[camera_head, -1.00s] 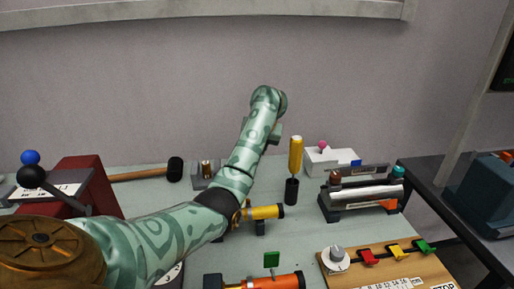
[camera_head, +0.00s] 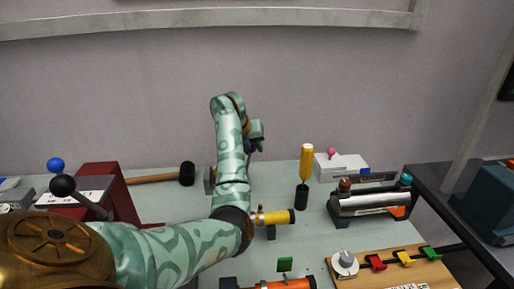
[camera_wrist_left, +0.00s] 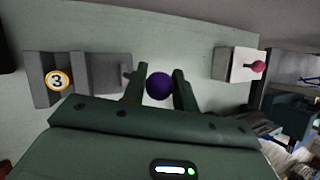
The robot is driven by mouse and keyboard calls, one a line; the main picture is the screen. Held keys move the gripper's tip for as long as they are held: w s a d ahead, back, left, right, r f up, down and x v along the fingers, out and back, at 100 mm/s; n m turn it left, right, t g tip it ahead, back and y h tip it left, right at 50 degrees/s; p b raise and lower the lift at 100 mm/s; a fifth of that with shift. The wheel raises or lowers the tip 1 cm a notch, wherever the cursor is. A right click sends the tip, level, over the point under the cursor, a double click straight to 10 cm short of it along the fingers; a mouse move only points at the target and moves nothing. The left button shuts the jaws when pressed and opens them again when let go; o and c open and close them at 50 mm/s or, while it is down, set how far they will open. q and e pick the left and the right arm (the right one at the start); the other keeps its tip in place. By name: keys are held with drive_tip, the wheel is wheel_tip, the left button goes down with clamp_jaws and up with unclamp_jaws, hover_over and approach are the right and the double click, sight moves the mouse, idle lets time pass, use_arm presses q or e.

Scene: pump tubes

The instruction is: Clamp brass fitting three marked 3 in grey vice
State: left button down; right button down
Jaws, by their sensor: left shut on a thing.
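The brass fitting marked 3 (camera_wrist_left: 58,81) sits between the two jaws of the grey vice (camera_wrist_left: 106,72) in the left wrist view. I cannot tell from here how tightly the jaws press on it. My left gripper (camera_wrist_left: 158,90) is shut on a purple ball knob (camera_wrist_left: 159,86), to the right of the vice in that view. In the head view my left forearm hides most of the vice, and only a grey edge (camera_head: 209,180) shows. The left gripper (camera_head: 254,146) is partly hidden behind its wrist there. My right gripper is not in view.
A black-headed mallet (camera_head: 187,173) lies left of the vice. A yellow-handled tool (camera_head: 306,165) stands right of the arm, with a white box (camera_head: 340,166) behind it. A yellow cylinder (camera_head: 276,217) lies close by my elbow.

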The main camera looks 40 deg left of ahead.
use_arm(q)
drive_tip(key=shift+s+a+t+h, duration=0.4)
drive_tip(key=shift+s+t+h, duration=0.2)
drive_tip(key=shift+t, duration=0.1)
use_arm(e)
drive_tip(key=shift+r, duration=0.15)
use_arm(q)
drive_tip(key=c, duration=1.1)
unclamp_jaws()
drive_tip(key=shift+c, duration=0.2)
drive_tip(key=shift+r, duration=0.1)
drive_tip(key=p+v, duration=0.7)
drive_tip(key=v, duration=0.9)
drive_tip(key=shift+s+p, duration=0.15)
drive_tip(key=shift+p, duration=0.25)
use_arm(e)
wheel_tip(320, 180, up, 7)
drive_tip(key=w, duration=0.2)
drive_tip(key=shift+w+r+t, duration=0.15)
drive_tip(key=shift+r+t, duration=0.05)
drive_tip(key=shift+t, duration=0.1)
